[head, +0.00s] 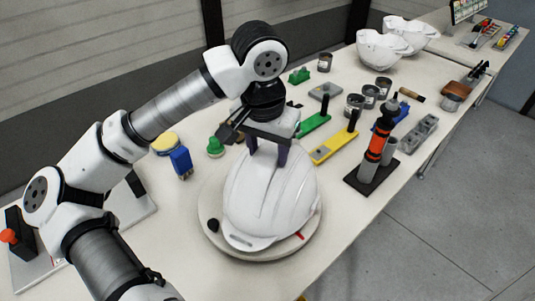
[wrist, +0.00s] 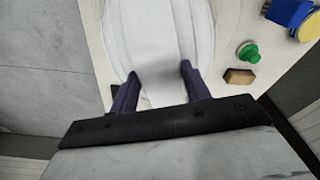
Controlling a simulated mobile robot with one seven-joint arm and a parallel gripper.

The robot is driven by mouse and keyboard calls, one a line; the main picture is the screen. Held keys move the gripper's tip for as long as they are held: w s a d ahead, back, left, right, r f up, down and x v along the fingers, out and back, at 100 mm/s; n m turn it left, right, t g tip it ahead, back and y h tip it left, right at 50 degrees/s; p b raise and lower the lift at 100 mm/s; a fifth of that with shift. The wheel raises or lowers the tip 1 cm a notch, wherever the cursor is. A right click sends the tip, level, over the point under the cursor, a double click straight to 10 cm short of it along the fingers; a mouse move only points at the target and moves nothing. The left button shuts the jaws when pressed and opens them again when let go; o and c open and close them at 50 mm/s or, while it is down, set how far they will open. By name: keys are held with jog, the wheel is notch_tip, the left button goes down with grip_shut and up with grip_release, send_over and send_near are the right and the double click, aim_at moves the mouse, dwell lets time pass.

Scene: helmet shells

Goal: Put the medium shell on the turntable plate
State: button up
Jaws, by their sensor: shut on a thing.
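A white helmet shell (head: 268,200) sits on or just above the round turntable plate (head: 212,226), mostly covering it; I cannot tell whether it touches the plate. My gripper (head: 268,148) is above the shell's far end, its dark fingers pointing down and shut on the shell. In the wrist view the two purple fingers (wrist: 158,92) lie on either side of the white shell (wrist: 155,40). The plate's rim shows around the shell in the head view. Two more white shells, one (head: 380,48) partly in front of the other (head: 412,32), stand at the far end of the table.
A green knob (head: 215,147) and a blue block (head: 181,162) lie left. Several cans stand farther back.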

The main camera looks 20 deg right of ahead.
jog(key=shift+f, duration=1.35)
jog(key=o, duration=1.2)
jog(key=shift+r, duration=0.1)
jog(key=shift+r, duration=0.25)
notch_tip(320, 180, up, 12)
jog(key=s+a+b, duration=0.1)
jog(key=shift+f, duration=0.15)
jog(key=shift+s+f, duration=0.1)
